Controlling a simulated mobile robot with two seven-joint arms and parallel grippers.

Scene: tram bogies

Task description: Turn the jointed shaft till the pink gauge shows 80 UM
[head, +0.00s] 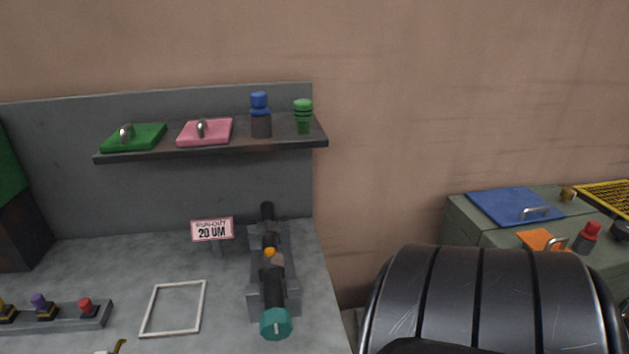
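The pink-framed gauge (212,229) stands on the grey bench and reads 20 UM; its small upper line is hard to read. The jointed shaft (272,285) lies just right of it in a grey cradle (288,268), running from front to back. It is dark, with an orange mark (269,252) near its middle joint and a teal round end (275,323) facing me. Neither of my grippers shows in the head view, and nothing is seen holding the shaft.
An empty pale frame (147,314) lies left of the shaft. A rack (60,321) with coloured knobs stands front left. A shelf (213,151) above holds green and pink plates and two capped pieces. A green cabinet (470,233) stands at right. The lower right is blocked from view.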

